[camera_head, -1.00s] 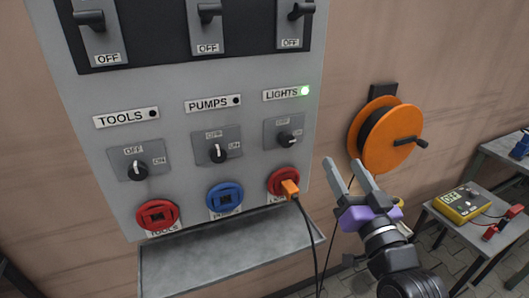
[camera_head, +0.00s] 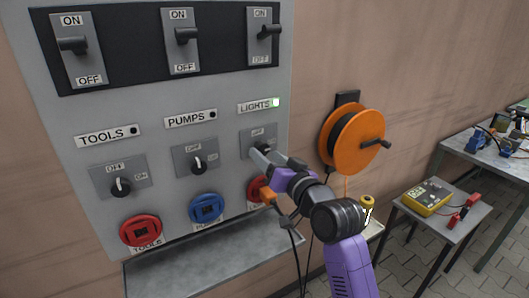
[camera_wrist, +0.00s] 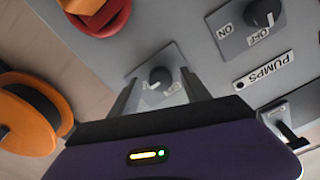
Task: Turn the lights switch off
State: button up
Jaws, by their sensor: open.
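In the wrist view, the dark lights knob (camera_wrist: 160,80) shows between the two spread fingertips of my gripper (camera_wrist: 159,88). I cannot tell whether the fingers touch it.
The pumps switch (camera_head: 197,160) and tools switch (camera_head: 120,182) sit to the left. An orange plug (camera_head: 268,197) with a black cable is in the red socket just below my gripper. A grey shelf (camera_head: 205,255) juts out below. An orange reel (camera_head: 350,140) hangs at right.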

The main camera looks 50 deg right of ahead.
jog(key=shift+x, duration=0.9)
grip_shut()
